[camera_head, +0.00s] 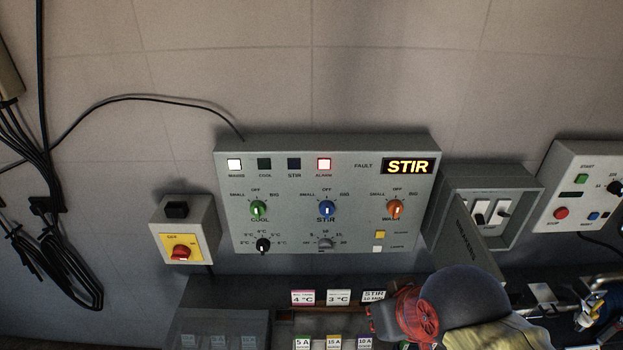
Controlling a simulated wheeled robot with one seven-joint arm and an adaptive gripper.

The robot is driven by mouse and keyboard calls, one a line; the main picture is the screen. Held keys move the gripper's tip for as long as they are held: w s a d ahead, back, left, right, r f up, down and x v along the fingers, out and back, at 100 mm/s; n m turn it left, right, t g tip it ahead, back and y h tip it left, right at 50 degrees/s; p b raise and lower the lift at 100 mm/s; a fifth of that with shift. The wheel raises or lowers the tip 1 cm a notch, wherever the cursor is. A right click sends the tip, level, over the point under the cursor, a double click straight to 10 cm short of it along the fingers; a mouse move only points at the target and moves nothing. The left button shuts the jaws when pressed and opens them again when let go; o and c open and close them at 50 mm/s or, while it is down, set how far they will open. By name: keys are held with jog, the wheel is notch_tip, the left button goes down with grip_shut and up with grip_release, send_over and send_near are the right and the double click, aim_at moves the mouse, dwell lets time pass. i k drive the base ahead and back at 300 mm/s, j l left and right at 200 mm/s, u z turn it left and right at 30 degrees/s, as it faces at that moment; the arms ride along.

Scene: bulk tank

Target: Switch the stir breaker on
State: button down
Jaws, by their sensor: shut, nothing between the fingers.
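The grey breaker box (538,205) is on the wall right of the control panel. Its cover (466,243) stands open and hides the lower left of the inside. White breakers with dark levers show inside, one at left (481,213) and one at right (502,213). Their labels and lever positions are too small to read, so I cannot tell which is the stir breaker. The control panel (345,177) has a lit display (407,166) reading STIR beside the word FAULT, and a blue STIR knob (327,209). My gripper is not identifiable in this view.
A dark rounded form with red and yellowish parts, probably my arm, fills the lower right below the breaker box. A yellow switch box with a red knob (181,253) is at left. A start/stop box (582,190) is at far right. Labelled holders line the bottom.

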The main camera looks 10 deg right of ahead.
aim_at(480, 219)
jog(key=z, duration=1.25)
